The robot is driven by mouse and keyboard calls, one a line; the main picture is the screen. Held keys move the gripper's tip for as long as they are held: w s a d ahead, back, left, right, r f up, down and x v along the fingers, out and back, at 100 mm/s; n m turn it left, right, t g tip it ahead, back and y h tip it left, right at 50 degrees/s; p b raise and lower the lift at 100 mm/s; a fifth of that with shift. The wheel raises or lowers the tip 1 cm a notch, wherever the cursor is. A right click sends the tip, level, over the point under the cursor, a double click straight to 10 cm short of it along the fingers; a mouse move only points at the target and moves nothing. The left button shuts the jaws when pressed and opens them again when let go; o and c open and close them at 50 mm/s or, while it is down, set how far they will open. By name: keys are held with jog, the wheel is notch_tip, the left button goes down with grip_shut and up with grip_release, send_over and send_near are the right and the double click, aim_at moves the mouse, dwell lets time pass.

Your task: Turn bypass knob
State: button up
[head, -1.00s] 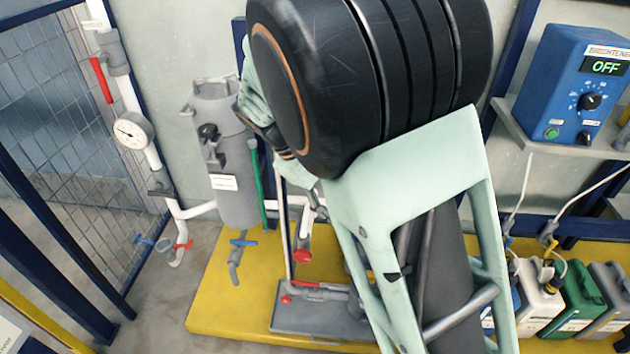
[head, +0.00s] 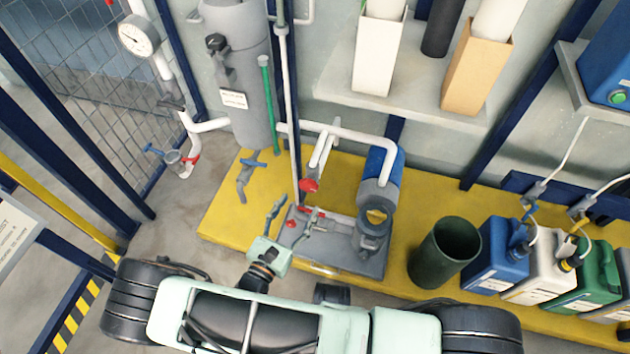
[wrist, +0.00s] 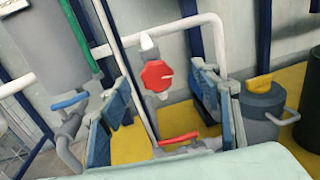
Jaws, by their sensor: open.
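In the head view the red knob (head: 309,185) is just beyond my gripper (head: 292,212). My gripper (wrist: 165,102) is open in the wrist view, with one blue-grey finger on either side and the knob between and beyond them. The fingers appear apart from the knob.
A red lever handle (wrist: 178,139) is low between the fingers. A blue valve handle (head: 248,162) is left, beside a grey cylinder (head: 240,70). The blue and grey pump (head: 380,195) stands right, near a dark green bin (head: 443,252). A thin white pipe runs close by.

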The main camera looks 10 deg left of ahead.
aim_at(308, 188)
jog(key=w+f+n+y, duration=0.1)
jog(key=w, duration=0.2)
jog(key=w+f+b, duration=0.1)
jog(key=w, duration=0.2)
jog(key=w+f+n+y+b, duration=0.1)
jog(key=w, duration=0.2)
jog(key=shift+w+d+n+y, duration=0.3)
jog(key=shift+d, duration=0.1)
jog(key=shift+c, duration=0.5)
jog(key=c, duration=1)
jog(key=shift+r, duration=0.1)
jog(key=shift+c, duration=0.3)
